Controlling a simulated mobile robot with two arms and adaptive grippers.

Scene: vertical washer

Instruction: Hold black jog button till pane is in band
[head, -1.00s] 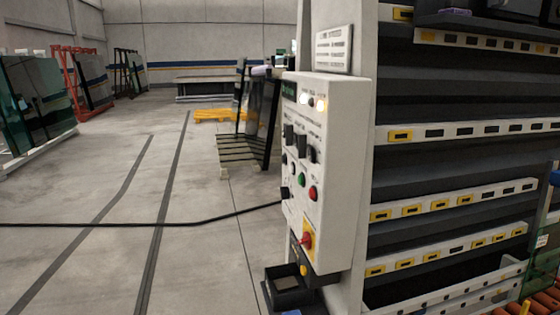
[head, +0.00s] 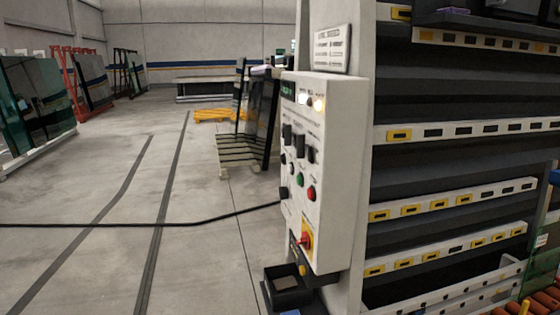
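The white control panel (head: 330,170) stands in the middle of the head view, mounted on the side of the washer. It carries several black controls, among them a black button (head: 284,193) low on its left edge; which one is the jog button I cannot tell. A green button (head: 300,180), a red button (head: 311,194) and a red-and-yellow switch (head: 306,240) are also on it. Two lamps near the top (head: 311,102) glow. I cannot make out a pane in the washer or the band. Neither of my grippers is in view.
The washer's dark slats and white rails (head: 455,205) fill the right side, with orange rollers (head: 540,302) at the lower right. A black tray (head: 287,290) sits below the panel. A black cable (head: 150,225) crosses the floor. Glass racks (head: 35,100) stand at the left; the floor between is open.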

